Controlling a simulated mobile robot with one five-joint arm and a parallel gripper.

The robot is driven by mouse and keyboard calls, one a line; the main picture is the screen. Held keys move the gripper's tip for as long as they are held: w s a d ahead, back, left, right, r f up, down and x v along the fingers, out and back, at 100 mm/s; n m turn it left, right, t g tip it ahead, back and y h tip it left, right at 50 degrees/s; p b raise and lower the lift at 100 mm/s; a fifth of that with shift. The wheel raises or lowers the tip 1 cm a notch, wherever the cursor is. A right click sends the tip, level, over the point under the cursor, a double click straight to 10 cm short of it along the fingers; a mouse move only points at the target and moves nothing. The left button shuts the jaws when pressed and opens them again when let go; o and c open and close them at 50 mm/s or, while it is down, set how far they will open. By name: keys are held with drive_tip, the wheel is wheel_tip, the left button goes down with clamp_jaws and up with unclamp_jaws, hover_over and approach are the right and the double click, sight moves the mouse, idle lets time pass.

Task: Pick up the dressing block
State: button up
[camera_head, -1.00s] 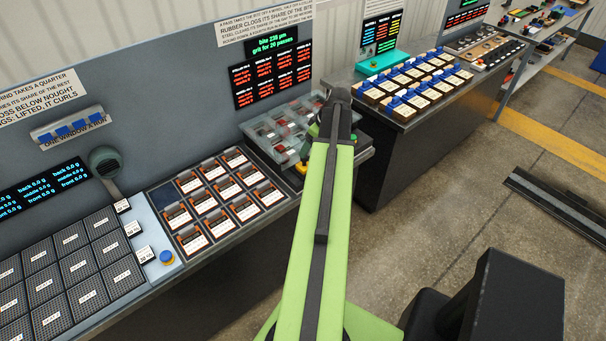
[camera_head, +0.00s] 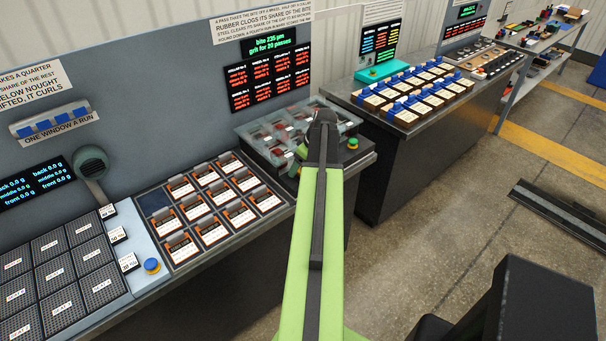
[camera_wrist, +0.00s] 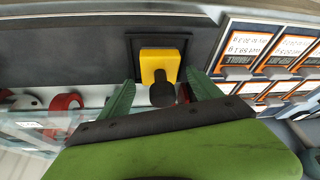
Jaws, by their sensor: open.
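A yellow block (camera_wrist: 160,65), which looks like the dressing block, sits on a dark square pad on the dark bench edge in the wrist view. A dark rounded knob (camera_wrist: 163,95) is at its near side, between my fingers. My gripper (camera_wrist: 161,78) is open, with one green finger left of the block and one right of it. Whether the fingers touch it cannot be told. In the head view my green arm reaches to the glass-covered machine (camera_head: 285,128), and the arm hides the block and most of the gripper.
Orange-edged labelled cards (camera_head: 211,203) lie left of the machine; they fill the right of the wrist view. A green button (camera_head: 352,143) stands on the machine's right. A bench of blue-topped blocks (camera_head: 400,105) is farther right. The floor at right is mostly open.

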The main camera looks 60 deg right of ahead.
clamp_jaws()
idle(0.3)
drive_tip(key=shift+r, duration=0.15)
drive_tip(key=shift+r+p, duration=0.25)
drive_tip(key=shift+p, duration=0.1)
drive_tip(key=s+a, duration=0.1)
drive_tip(key=s, duration=1.7)
drive_tip(key=shift+r+p, duration=0.4)
drive_tip(key=shift+a, duration=0.1)
